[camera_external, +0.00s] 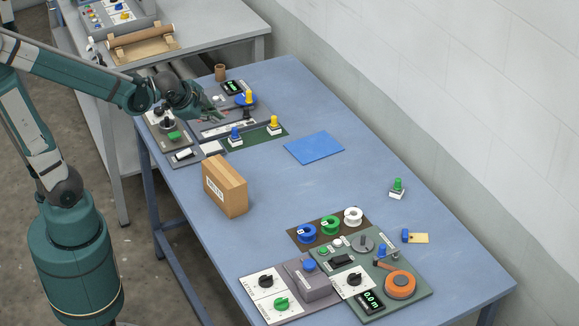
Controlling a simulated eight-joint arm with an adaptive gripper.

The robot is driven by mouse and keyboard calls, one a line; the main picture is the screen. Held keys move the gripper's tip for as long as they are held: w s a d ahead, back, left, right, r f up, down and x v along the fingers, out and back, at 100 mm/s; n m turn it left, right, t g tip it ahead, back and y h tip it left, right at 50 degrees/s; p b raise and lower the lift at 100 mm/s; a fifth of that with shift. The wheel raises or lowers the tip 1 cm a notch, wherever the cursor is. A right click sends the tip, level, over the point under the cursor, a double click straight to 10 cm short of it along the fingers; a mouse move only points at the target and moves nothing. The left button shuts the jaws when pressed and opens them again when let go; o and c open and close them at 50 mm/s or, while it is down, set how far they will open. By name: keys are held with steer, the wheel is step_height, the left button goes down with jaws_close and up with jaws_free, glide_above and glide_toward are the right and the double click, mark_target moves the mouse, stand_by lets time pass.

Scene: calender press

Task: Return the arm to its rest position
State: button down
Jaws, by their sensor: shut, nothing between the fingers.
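My gripper (217,115) shows in the external view at the far left part of the blue table. It is shut and empty, low over the grey control panel there. My teal arm reaches to it from the left, with its base at the lower left. The forearm is roughly level, sloping slightly down to the wrist. The wrist hides part of the panel. I cannot tell whether the fingertips touch the panel.
A cardboard box (225,186) stands at the left edge. A blue mat (314,148) lies mid-table. Panels with spools and an orange reel (400,284) fill the near end. A wall runs along the right.

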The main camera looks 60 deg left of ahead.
steer(key=s+d+r+n+h, duration=0.3)
steer(key=s+d+n, duration=0.3)
steer(key=s, duration=0.8)
steer(key=d+r, duration=0.1)
steer(key=d, duration=0.2)
steer(key=shift+s+d+n, duration=0.4)
steer(key=c, duration=3.1)
jaws_free()
steer(key=shift+r, duration=0.1)
steer(key=shift+c, duration=0.2)
